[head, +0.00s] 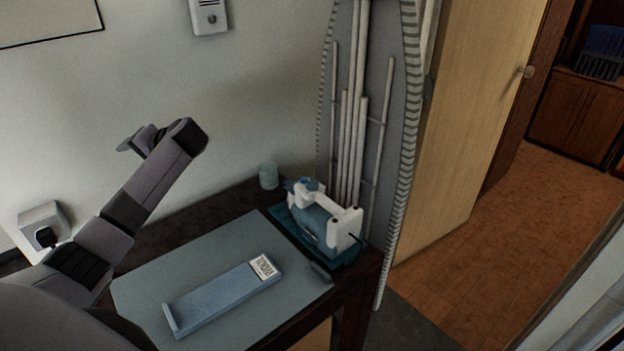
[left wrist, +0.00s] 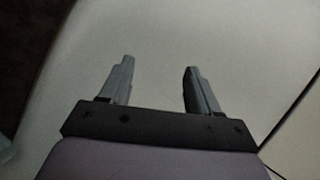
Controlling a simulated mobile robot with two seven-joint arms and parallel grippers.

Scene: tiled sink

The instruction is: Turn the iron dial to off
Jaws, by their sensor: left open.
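The iron (head: 343,228), white with blue parts, rests on a teal tray (head: 346,254) at the right back of the dark table. A small blue part (head: 306,183) shows at its far left end; I cannot tell whether it is the dial. The dial's marking is too small to read. My left gripper (head: 136,139) is raised in front of the wall, left of the iron and well apart from it. In the left wrist view it (left wrist: 157,72) is open and empty, facing the pale wall. My right gripper is not in view.
A blue-grey mat (head: 215,258) covers much of the table (head: 165,243), with a long blue labelled object (head: 222,293) on it. A pale blue cup (head: 268,176) stands behind. An ironing board (head: 398,130) leans upright behind the iron. A plugged wall socket (head: 43,222) is at left.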

